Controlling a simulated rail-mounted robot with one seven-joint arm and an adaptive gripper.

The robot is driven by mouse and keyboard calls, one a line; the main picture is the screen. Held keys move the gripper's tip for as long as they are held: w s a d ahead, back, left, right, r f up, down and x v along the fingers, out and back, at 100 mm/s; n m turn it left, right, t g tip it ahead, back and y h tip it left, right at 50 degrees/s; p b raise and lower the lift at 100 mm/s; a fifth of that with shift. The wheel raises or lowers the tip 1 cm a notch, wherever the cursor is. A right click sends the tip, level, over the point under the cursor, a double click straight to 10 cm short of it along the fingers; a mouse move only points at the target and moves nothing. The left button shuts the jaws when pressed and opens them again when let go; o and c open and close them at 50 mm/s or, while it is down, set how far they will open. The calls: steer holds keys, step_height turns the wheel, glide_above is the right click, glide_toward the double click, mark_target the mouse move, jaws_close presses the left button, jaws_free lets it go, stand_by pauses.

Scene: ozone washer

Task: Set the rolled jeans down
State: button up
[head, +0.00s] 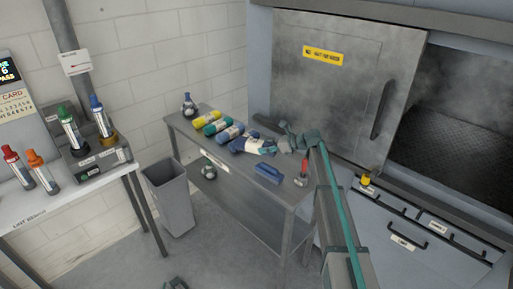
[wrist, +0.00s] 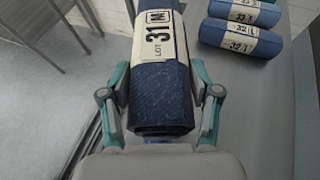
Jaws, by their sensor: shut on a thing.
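The rolled jeans (wrist: 162,95) are a dark blue roll with a cream label reading LOT 31 M. In the wrist view my gripper (wrist: 160,85) has one teal finger on each side of the roll and is shut on it. In the head view the rolled jeans (head: 240,146) and my gripper (head: 286,141) are over the back part of the grey metal table (head: 240,183). I cannot tell whether the roll touches the tabletop. Its underside is hidden.
A bottle (head: 189,105) stands at the table's far left. A grey bin (head: 170,197) stands left.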

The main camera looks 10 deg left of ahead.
steer(key=w+f+b, duration=0.1)
steer(key=w, duration=0.2)
steer(key=w+d+f, duration=0.1)
steer(key=w, duration=0.2)
steer(key=w+d+f+b, duration=0.1)
steer(key=w+f, duration=0.1)
steer(key=w, duration=0.1)
steer(key=shift+f+b, duration=0.1)
steer(key=shift+b, duration=0.2)
steer(key=f, duration=0.1)
steer(key=w+f+b, duration=0.1)
steer(key=shift+w+d+f, duration=0.15)
steer(key=shift+w+f, duration=0.15)
steer(key=shift+f, duration=0.1)
steer(key=shift+w+d+f+b, duration=0.1)
steer(key=shift+w+f+b, duration=0.3)
steer(key=shift+w+f, duration=0.1)
steer(key=shift+w+d+f+b, duration=0.15)
steer(key=shift+w+f+b, duration=0.35)
steer(key=shift+w+f, duration=0.4)
steer(key=shift+s+f+b, duration=0.2)
steer(key=shift+f+b, duration=0.1)
steer(key=shift+f, duration=0.4)
steer(key=shift+s+f+b, duration=0.15)
steer(key=shift+f+b, duration=0.15)
steer(key=shift+f, duration=0.35)
steer(key=shift+f, duration=0.1)
steer(key=o, duration=1.5)
steer(key=shift+c, duration=0.2)
